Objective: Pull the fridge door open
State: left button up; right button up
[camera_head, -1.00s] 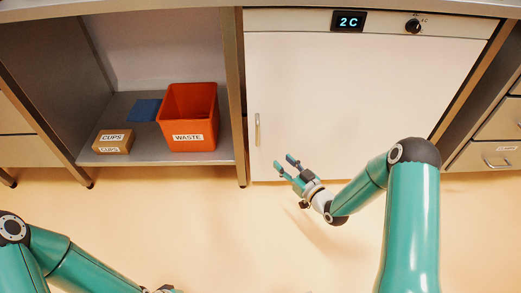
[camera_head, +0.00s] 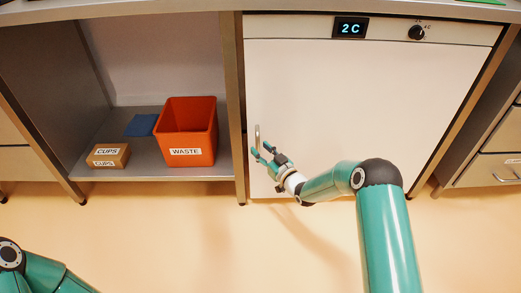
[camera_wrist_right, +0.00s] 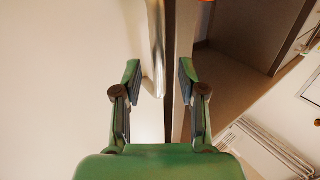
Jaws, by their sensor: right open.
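The white fridge door (camera_head: 350,100) is shut beneath its control strip. Its upright metal handle (camera_head: 257,136) is near the door's left edge. My right gripper (camera_head: 261,154) is open at the handle's lower end. In the right wrist view, the handle (camera_wrist_right: 157,45) runs down between the two green fingers of the right gripper (camera_wrist_right: 159,72), with gaps on both sides. I cannot tell whether a finger touches it. My left gripper is out of view; only part of my left arm shows at the lower left.
A display (camera_head: 349,27) reading 2 C and a black knob (camera_head: 416,32) are above the door. Left of the fridge, an open shelf (camera_head: 140,174) holds an orange waste bin (camera_head: 187,125), a cups box (camera_head: 110,155) and a blue item (camera_head: 142,125). The floor in front is clear.

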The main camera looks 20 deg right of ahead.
jog(key=shift+x, duration=1.4)
jog(key=shift+c, duration=0.2)
jog(key=shift+s, duration=0.1)
grip_shut()
